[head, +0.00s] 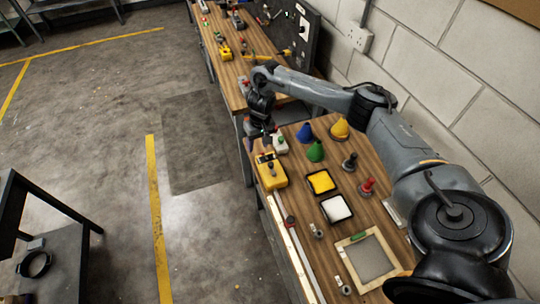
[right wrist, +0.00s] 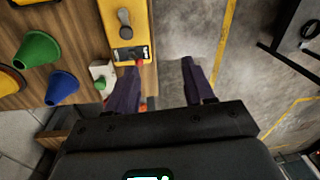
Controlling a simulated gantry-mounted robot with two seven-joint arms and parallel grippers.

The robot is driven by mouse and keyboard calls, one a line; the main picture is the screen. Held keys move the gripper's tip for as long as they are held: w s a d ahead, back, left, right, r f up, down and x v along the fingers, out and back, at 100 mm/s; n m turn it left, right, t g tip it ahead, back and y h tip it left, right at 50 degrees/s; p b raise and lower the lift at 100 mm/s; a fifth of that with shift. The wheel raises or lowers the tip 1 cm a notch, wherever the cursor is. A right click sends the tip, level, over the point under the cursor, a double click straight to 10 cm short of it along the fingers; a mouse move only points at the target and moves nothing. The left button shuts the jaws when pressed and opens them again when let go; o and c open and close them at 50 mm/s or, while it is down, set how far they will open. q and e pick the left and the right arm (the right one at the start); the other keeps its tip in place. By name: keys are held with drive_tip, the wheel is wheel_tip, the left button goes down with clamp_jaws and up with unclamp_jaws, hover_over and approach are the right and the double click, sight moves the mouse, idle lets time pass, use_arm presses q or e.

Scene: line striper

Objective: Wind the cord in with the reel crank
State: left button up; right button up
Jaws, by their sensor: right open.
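A yellow box (head: 270,172) with a grey knob or lever on top stands at the near table's left edge. It also shows in the right wrist view (right wrist: 142,12), with a dark panel and a small red part at its end. I cannot tell for sure whether this is the reel, and I cannot make out a cord or crank. My right gripper (right wrist: 160,66) is open and empty. One finger is close to the red part and the other is over the floor. I cannot tell whether it touches. My left gripper is out of view.
A white box with a green button (right wrist: 102,76) is beside the yellow box. Blue (head: 305,132), green (head: 316,151) and yellow (head: 340,129) cones stand behind. Open floor (head: 195,230) is left.

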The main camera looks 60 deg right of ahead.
sight(271, 164)
drive_tip(key=shift+g+h, duration=0.4)
drive_tip(key=shift+g, duration=0.1)
drive_tip(key=s+d+f+b, duration=0.1)
drive_tip(key=f, duration=0.2)
drive_tip(key=s+d+f+b, duration=0.1)
drive_tip(key=f+b, duration=0.1)
drive_tip(key=f, duration=0.1)
drive_tip(key=s+d+f+b, duration=0.1)
drive_tip(key=f, duration=0.3)
drive_tip(key=shift+s+b, duration=0.3)
drive_tip(key=shift+f+b, duration=0.35)
drive_tip(key=shift+f, duration=0.8)
drive_tip(key=shift+d, duration=0.1)
drive_tip(key=shift+c, duration=0.2)
clamp_jaws()
